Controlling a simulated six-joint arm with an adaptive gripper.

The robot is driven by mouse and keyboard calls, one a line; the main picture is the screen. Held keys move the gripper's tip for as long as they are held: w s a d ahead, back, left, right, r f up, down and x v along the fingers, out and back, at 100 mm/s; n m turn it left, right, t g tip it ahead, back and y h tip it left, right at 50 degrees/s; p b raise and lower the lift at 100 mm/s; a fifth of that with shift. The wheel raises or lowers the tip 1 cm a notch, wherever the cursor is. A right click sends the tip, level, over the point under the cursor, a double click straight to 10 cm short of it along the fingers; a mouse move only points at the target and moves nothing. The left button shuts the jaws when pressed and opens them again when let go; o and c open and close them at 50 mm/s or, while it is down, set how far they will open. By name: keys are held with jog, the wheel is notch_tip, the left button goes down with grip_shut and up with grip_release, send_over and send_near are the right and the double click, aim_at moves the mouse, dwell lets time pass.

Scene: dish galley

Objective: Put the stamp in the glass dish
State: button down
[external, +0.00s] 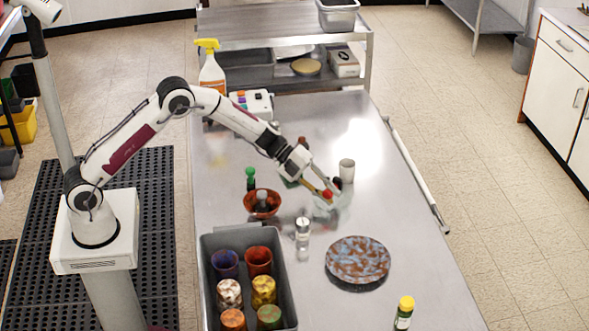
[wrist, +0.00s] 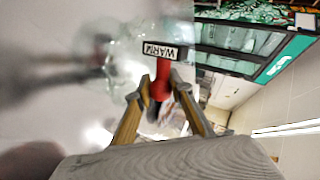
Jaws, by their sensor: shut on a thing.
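The stamp (wrist: 160,88) has a red handle and a black-edged plate reading WARM, upside down in the wrist view. Its red part (external: 327,194) also shows in the external view. My gripper (external: 325,197) is shut on it, with the two fingers (wrist: 158,92) either side of the red handle. The clear, pale green glass dish (wrist: 125,55) shows beyond the stamp in the wrist view. In the external view the dish (external: 338,200) is faint beside and under my fingertips. I cannot tell whether the stamp touches the dish.
A white cup (external: 347,170) stands just behind my gripper. A reddish bowl (external: 262,206), a green-topped item (external: 250,179) and a shaker (external: 302,232) are to the left. A mottled plate (external: 357,260) and a grey bin (external: 283,285) of cups are in front. The table's right side is mostly clear.

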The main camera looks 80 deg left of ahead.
jog(key=shift+f, duration=0.2)
jog(key=c, duration=1.7)
grip_release()
jog(key=shift+r, duration=0.1)
jog(key=shift+r, duration=3.45)
